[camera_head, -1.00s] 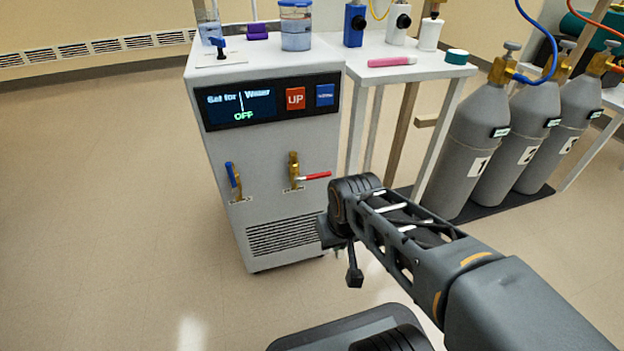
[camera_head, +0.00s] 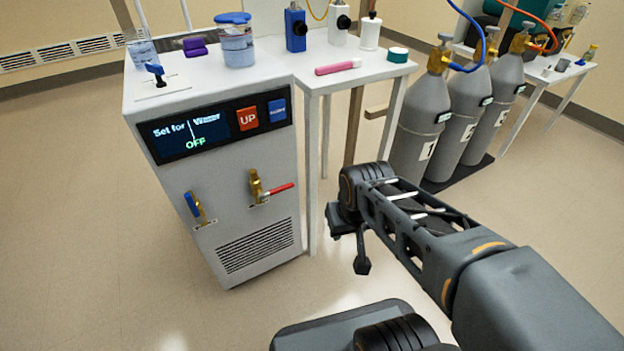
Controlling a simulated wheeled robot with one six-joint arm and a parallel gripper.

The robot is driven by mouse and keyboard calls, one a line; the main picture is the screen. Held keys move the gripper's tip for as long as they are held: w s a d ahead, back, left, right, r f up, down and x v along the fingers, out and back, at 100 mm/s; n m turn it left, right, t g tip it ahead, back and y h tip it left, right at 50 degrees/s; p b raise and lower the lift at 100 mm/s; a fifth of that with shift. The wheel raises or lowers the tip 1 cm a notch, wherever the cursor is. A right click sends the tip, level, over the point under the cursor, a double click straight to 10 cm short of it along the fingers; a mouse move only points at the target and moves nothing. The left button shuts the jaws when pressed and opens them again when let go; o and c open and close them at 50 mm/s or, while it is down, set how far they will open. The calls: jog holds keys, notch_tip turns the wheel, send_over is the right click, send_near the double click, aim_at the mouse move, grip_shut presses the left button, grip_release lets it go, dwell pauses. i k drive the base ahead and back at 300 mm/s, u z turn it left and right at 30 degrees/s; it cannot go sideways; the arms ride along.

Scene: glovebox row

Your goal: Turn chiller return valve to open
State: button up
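The chiller (camera_head: 262,205) is a white cabinet with a dark display that reads OFF. Two brass valves are on its front. The left valve has a blue handle (camera_head: 192,204) that stands nearly upright, along its body. The right valve has a red handle (camera_head: 281,189) that points sideways to the right. The small labels under both are too small to read, so I cannot tell which is the return valve. My gripper (camera_head: 362,266) hangs below the folded arm, right of the chiller and apart from both valves. Its fingers are too small and dark to tell open from shut.
A white table (camera_head: 310,78) with bottles and a pink item (camera_head: 338,68) adjoins the chiller on the right. Grey gas cylinders (camera_head: 420,118) stand behind my arm. An orange UP button (camera_head: 247,119) is beside the display. The floor in front and left is clear.

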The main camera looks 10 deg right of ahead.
aim_at(261, 196)
jog(key=z, duration=0.85)
jog(key=k, duration=0.9)
jog(key=u, duration=1.1)
jog(key=i, duration=0.45)
jog(key=u, duration=0.05)
